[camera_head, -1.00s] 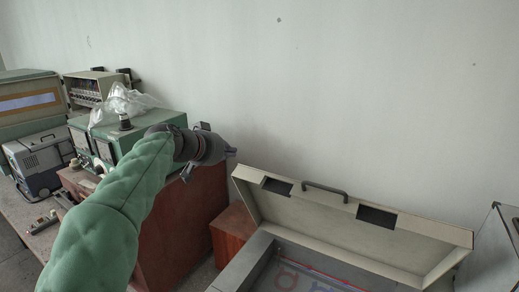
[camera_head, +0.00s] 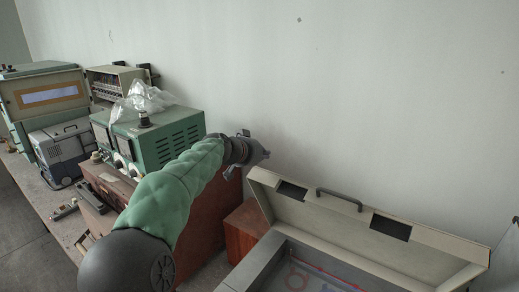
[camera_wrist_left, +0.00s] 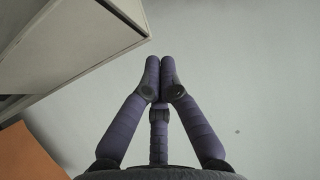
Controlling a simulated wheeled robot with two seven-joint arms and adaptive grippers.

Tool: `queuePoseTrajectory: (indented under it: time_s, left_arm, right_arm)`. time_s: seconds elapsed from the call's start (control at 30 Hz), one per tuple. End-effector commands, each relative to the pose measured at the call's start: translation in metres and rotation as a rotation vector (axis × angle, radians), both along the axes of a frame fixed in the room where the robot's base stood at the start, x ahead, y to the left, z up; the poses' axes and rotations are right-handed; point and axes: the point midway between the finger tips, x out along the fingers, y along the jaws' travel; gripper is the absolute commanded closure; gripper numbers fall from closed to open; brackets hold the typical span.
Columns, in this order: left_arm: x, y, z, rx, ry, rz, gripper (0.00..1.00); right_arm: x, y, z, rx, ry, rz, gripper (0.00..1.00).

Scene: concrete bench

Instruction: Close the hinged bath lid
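The hinged bath lid (camera_head: 345,222) is a cream panel with a dark handle and two dark cut-outs. It stands open, tilted up along the wall side of the grey bath (camera_head: 258,263). My left gripper (camera_head: 260,155) is just above and behind the lid's upper left corner. In the left wrist view my gripper's fingers (camera_wrist_left: 160,68) are together with nothing between them. The lid (camera_wrist_left: 62,45) fills the upper left there, apart from the fingertips. Whether any part of the gripper touches the lid cannot be told. My right gripper is in neither view.
A reddish-brown box (camera_head: 245,230) stands left of the bath. My left arm passes over a larger brown cabinet (camera_head: 208,210) and a green instrument (camera_head: 175,138) with a plastic bag on top. The pale wall (camera_head: 380,90) is close behind the lid.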

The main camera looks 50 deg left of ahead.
Motion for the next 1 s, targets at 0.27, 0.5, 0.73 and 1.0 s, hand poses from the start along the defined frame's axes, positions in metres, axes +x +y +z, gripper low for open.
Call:
queuePoseTrajectory:
  time_s: [0.27, 0.5, 0.73, 1.0]
  left_arm:
    - [-0.025, -0.007, -0.011, 0.002, -0.001, 0.003, 1.0]
    - [-0.029, -0.009, -0.013, 0.002, -0.001, 0.003, 1.0]
    - [-0.029, -0.009, -0.013, 0.002, -0.003, 0.002, 1.0]
    - [-0.027, -0.011, -0.018, 0.006, -0.016, 0.0, 1.0]
  right_arm:
    - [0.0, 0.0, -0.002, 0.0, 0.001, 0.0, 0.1]
    - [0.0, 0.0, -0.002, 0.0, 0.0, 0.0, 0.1]
    - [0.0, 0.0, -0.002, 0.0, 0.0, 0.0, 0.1]
    - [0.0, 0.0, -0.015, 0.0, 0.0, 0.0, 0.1]
